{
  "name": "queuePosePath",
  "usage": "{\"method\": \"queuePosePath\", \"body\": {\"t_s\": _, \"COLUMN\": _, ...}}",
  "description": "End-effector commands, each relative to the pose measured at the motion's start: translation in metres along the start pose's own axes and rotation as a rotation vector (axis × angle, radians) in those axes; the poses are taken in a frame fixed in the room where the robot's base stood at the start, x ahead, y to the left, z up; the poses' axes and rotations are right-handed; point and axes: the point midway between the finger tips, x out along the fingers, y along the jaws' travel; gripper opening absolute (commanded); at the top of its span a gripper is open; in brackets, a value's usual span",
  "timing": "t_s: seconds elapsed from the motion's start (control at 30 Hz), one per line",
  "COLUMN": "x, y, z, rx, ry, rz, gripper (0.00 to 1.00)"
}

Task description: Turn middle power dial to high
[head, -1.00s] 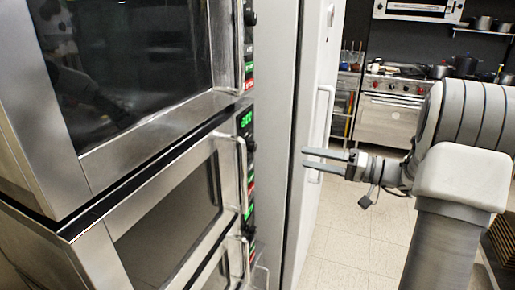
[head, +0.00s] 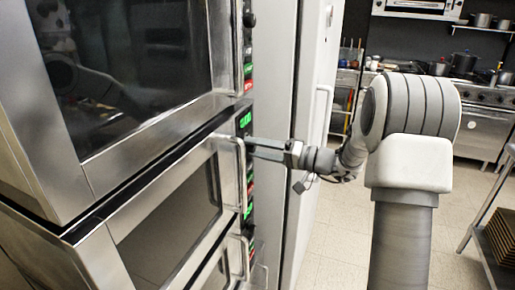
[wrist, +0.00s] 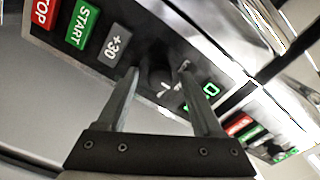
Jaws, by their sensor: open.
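The middle oven (head: 165,213) of a steel stack has a narrow black control panel with a green display (head: 245,120). In the wrist view the display (wrist: 210,89) sits right of a dark round dial (wrist: 160,77), with +30, START and STOP buttons to its left. My gripper (head: 251,148) reaches that panel from the right. In the wrist view its open fingertips (wrist: 159,71) lie one on each side of the dial. I cannot tell whether they touch it. In the head view the fingers and the door handle (head: 241,175) hide the dial.
The upper oven (head: 140,75) has its own dial (head: 249,19) above. The lower oven's handle (head: 244,258) is below. A tall pale cabinet door (head: 312,100) stands close behind my gripper. Open tiled floor (head: 335,240) lies to the right. A stove (head: 485,120) is at the back.

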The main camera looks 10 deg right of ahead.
Motion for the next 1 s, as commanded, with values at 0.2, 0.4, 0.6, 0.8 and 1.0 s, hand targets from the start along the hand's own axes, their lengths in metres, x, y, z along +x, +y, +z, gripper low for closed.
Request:
{"method": "queuePosePath", "body": {"t_s": 0.2, "x": -0.0003, "y": 0.0001, "z": -0.0001, "rx": 0.000, "ry": 0.000, "rz": 0.000, "gripper": 0.51}}
{"method": "queuePosePath", "body": {"t_s": 0.4, "x": -0.0005, "y": 0.0000, "z": -0.0001, "rx": 0.000, "ry": 0.000, "rz": 0.000, "gripper": 0.15}}
{"method": "queuePosePath", "body": {"t_s": 0.6, "x": -0.0006, "y": 0.0000, "z": -0.0001, "rx": 0.000, "ry": 0.000, "rz": 0.000, "gripper": 0.00}}
{"method": "queuePosePath", "body": {"t_s": 0.8, "x": -0.0007, "y": 0.0003, "z": 0.0000, "rx": 0.016, "ry": 0.000, "rz": 0.000, "gripper": 0.00}}
{"method": "queuePosePath", "body": {"t_s": 1.0, "x": -0.0009, "y": 0.0007, "z": 0.0002, "rx": 0.093, "ry": 0.001, "rz": 0.000, "gripper": 0.00}}
